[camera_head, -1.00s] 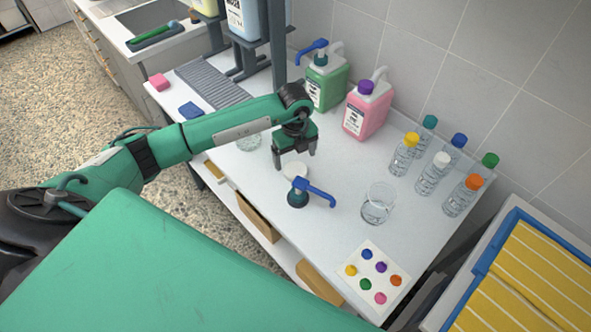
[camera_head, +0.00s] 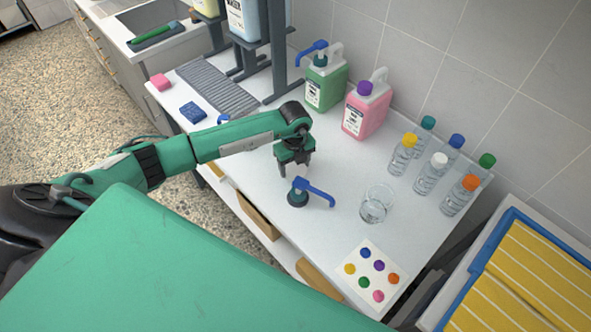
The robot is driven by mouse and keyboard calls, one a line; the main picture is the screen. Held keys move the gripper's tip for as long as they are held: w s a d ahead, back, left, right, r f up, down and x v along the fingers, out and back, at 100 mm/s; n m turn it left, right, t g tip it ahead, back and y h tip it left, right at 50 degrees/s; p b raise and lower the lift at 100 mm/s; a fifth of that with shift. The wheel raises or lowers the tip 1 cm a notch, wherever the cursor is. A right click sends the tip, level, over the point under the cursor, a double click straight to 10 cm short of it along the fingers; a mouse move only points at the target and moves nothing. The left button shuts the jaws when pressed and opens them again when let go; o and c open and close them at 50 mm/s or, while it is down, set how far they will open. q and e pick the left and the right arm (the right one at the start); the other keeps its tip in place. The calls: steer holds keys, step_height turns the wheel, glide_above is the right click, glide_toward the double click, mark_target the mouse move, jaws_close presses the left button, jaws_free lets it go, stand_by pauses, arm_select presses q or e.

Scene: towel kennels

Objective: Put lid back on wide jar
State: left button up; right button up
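My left gripper (camera_head: 296,170) points down over the white table, just behind the blue-handled pump top (camera_head: 312,190). Its two fingertips are close above or at the tabletop, and I cannot tell whether anything is between them. No white lid can be made out now; the gripper may hide it. An open clear glass vessel (camera_head: 375,205) stands to the right of the pump top; I cannot tell whether it is the wide jar. My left forearm covers the spot where another clear glass vessel showed earlier. My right gripper is not in view.
A green jug (camera_head: 325,85) and a pink jug (camera_head: 366,112) stand at the wall. Several capped bottles (camera_head: 432,173) stand at the right. A card with coloured dots (camera_head: 367,277) lies at the front. A blue sponge (camera_head: 192,112) lies at the left.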

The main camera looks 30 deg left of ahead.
mark_target(295, 168)
arm_select(q)
steer(key=shift+c, duration=0.4)
